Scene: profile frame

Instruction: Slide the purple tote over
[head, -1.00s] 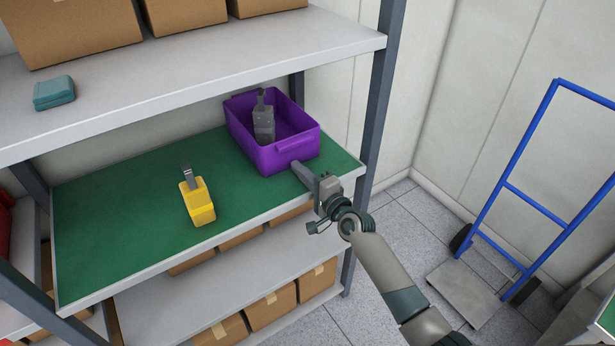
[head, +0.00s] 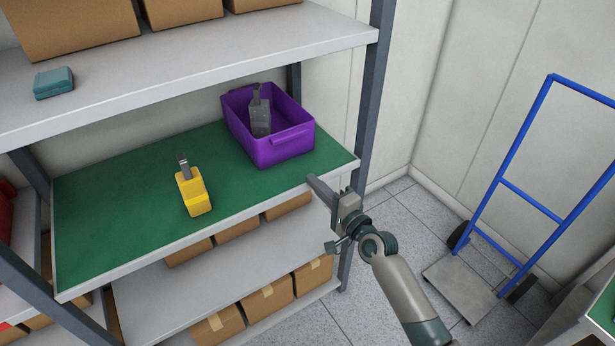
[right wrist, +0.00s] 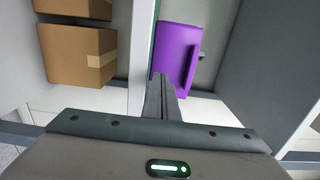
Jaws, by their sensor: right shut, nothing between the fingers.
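The purple tote (head: 283,151) stands upright near the right end of the green-topped shelf (head: 120,215), with a grey handled object (head: 260,119) inside it. In the right wrist view the tote (right wrist: 175,58) shows ahead of the fingers. My right gripper (head: 312,181) is shut and empty. It is by the shelf's front edge, in front of the tote's right part and apart from it; its fingertips also show in the right wrist view (right wrist: 161,77). My left gripper is not in view.
A yellow handled object (head: 196,194) stands left of the tote, with bare green surface between them. An upper shelf (head: 200,75) hangs above, carrying boxes and a teal item (head: 54,83). A shelf post (head: 367,100) rises at the right. A blue hand truck (head: 520,195) stands farther right.

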